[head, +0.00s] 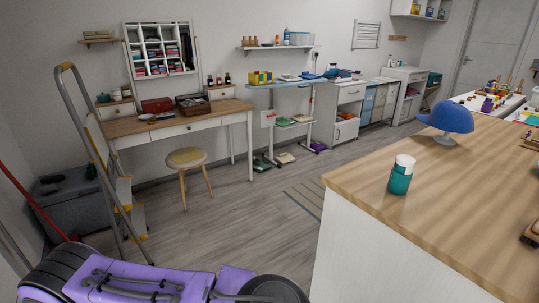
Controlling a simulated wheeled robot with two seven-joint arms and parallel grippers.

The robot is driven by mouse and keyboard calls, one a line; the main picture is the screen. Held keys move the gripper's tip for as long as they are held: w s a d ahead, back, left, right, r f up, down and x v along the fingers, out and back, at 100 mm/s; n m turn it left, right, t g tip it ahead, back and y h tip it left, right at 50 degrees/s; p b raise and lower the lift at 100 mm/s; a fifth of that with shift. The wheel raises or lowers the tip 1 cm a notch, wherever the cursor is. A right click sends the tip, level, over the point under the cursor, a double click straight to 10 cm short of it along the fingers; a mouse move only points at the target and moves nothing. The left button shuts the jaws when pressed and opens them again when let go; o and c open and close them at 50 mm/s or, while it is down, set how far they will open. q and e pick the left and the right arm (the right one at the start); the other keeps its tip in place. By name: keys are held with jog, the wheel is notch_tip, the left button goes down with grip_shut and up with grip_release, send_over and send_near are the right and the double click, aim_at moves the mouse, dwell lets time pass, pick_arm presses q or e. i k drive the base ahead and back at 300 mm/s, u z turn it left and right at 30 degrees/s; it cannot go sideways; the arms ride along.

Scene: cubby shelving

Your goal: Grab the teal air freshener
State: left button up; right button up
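The teal air freshener (399,181) stands upright on the wooden top of the counter at the right. It has a teal body and a white upper part. It is near the counter's left edge, and nothing touches it. Neither of my grippers shows in the head view, so their state is not seen.
The counter (455,190) also bears a blue cap (447,118) on a stand behind the freshener. A stepladder (100,160) and a stool (187,160) stand at the left by a desk (180,125). The grey floor (235,225) between them and the counter is mostly clear.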

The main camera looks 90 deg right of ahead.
aim_at(399, 183)
jog(key=z, duration=2.1)
jog(key=k, duration=0.1)
jog(key=z, duration=1.55)
jog(key=i, duration=0.2)
jog(key=z, duration=0.85)
